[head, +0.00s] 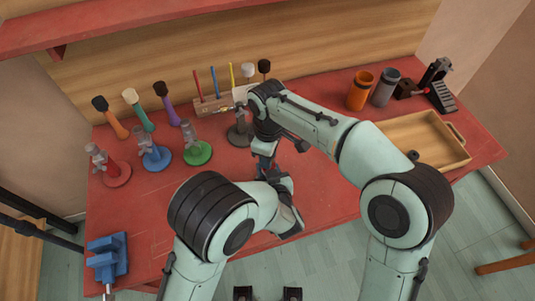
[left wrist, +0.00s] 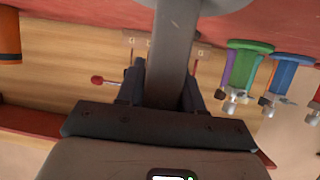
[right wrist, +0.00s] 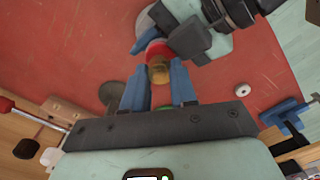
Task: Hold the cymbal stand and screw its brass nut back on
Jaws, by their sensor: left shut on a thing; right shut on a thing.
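My left gripper (left wrist: 165,85) is shut on a grey post (left wrist: 174,40) of the cymbal stand, with a pale grey disc at the top edge of the left wrist view. My right gripper (right wrist: 158,88) points down, its blue fingers shut around the brass nut (right wrist: 160,73). A red round part (right wrist: 156,50) shows just beyond the nut. I cannot tell whether the nut touches the stand's thread. In the head view my arms mostly cover both grippers. A dark grey stand base (head: 238,137) shows left of them; I cannot tell if it belongs to the held post.
Red (head: 117,177), blue (head: 156,160) and green (head: 198,154) stands are left on the table (head: 135,215). Orange (head: 360,92) and grey (head: 384,88) cups and a wooden tray (head: 455,163) are right. A blue vise (head: 107,258) is front left.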

